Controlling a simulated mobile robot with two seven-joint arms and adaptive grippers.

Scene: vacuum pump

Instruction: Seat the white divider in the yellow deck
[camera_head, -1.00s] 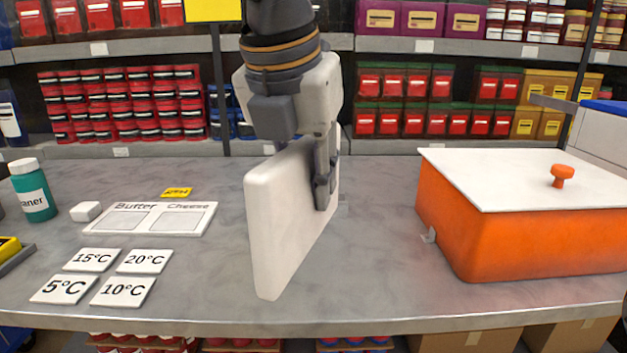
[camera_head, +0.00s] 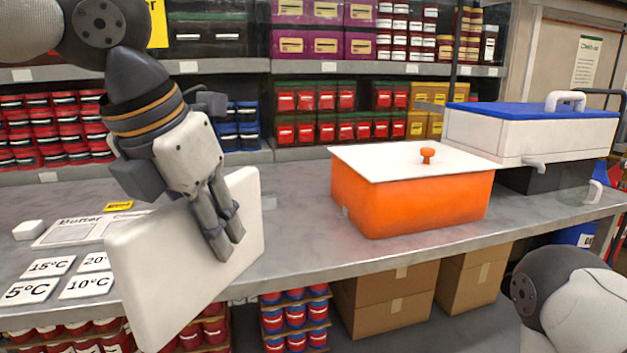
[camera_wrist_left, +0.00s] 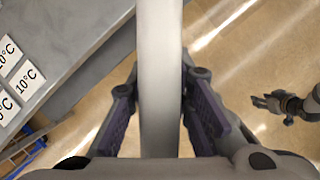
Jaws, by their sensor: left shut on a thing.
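The white divider (camera_head: 158,275) is a flat, thick panel held tilted in front of the counter at the left of the head view. My left gripper (camera_head: 228,247) is shut on it. In the left wrist view the divider (camera_wrist_left: 161,80) stands edge-on between the two fingers of my left gripper (camera_wrist_left: 160,105). Its lower end runs past the counter's front edge in the head view. I do not see the yellow deck in either view now. My right gripper (camera_wrist_left: 274,106) shows small at the right of the left wrist view; its opening is unclear.
The grey counter (camera_head: 300,245) carries temperature cards (camera_head: 88,286), a Butter and Cheese board (camera_head: 85,228) and a small white block (camera_head: 28,230). An orange tub (camera_head: 410,205) with a white lid stands mid-counter. A white cooler (camera_head: 500,135) with a blue lid stands farther right. Cartons (camera_head: 388,300) sit below.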

